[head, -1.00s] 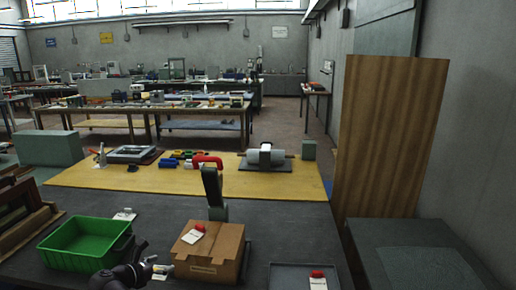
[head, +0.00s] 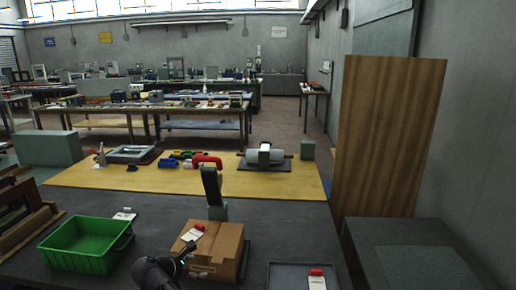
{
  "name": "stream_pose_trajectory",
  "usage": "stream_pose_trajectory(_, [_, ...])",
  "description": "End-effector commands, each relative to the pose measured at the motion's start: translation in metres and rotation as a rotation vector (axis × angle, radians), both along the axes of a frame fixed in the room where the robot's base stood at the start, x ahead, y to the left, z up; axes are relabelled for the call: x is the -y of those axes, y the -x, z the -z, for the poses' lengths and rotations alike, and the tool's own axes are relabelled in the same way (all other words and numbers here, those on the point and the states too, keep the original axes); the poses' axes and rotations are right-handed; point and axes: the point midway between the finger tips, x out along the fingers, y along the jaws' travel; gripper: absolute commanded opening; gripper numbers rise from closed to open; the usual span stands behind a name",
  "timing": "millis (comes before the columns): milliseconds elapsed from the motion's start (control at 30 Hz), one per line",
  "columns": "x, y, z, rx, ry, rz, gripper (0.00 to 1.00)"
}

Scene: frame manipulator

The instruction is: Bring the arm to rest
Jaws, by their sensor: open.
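My gripper (head: 188,250) shows at the bottom of the head view, at the end of my dark arm. It is small and dark here, its jaws are open, and nothing shows between them. It overlaps the left side of the cardboard box (head: 228,240) in the picture; I cannot tell whether it is in front of the box or above it.
A green crate (head: 75,262) stands left of my arm on the dark table. A grey tray (head: 283,281) with a red item lies at the lower right. The yellow board (head: 90,183) lies farther back.

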Motion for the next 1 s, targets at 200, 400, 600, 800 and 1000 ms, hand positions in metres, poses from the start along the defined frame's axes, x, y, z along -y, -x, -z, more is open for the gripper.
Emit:
stream_pose_trajectory(200, [0.073,-0.004,0.016,0.003,-0.204,0.232,0.9])
stream_pose_trajectory(400, [0.131,0.0,0.03,0.018,-0.384,0.458,0.9])
stream_pose_trajectory(600, [0.185,0.01,0.041,0.041,-0.551,0.696,0.9])
stream_pose_trajectory(800, [0.232,0.024,0.05,0.073,-0.707,0.943,0.9])
stream_pose_trajectory(1000, [0.274,0.043,0.057,0.112,-0.848,1.201,0.9])
